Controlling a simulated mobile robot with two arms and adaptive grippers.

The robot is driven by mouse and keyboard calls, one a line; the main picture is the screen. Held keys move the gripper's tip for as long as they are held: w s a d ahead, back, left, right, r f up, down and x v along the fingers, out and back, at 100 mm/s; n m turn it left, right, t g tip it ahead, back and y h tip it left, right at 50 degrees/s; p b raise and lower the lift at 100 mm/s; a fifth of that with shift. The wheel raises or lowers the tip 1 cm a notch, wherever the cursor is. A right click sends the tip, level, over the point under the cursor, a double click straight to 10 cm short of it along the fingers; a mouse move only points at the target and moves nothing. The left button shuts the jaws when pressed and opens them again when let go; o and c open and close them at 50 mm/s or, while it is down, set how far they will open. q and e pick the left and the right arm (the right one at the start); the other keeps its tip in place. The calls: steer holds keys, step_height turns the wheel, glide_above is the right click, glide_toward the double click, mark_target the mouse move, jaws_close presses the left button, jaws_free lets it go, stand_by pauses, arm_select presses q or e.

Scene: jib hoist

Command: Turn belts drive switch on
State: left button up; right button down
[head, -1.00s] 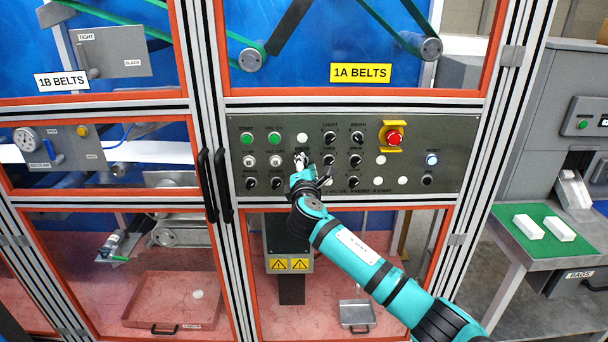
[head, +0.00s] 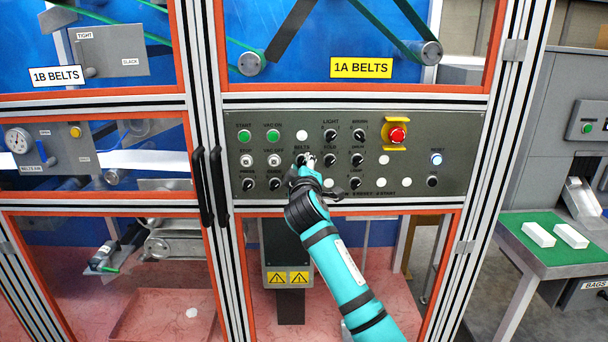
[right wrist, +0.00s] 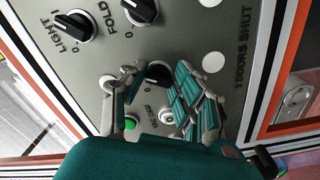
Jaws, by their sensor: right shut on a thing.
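The belts switch is a black rotary knob on the dark grey control panel (head: 460,150), under the label BELTS. In the right wrist view the black knob (right wrist: 158,73) shows between the two fingers of my right gripper (right wrist: 152,84). The gripper is shut on it. The fingers partly hide the knob, and I cannot read its setting. My left gripper is not in view.
Close by are the green VAC ON button (head: 273,136), the VAC OFF button (head: 274,160) and the LIGHT knob (head: 331,135). A red emergency button (head: 397,135) sits on a yellow guard to the right. Black door handles (head: 217,186) stand left of the panel.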

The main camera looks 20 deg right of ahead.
steer(key=shift+f+m+b, duration=0.15)
steer(key=shift+m+b, duration=0.55)
steer(key=shift+m, duration=0.8)
steer(key=c, duration=1)
jaws_free()
steer(key=v, duration=1.2)
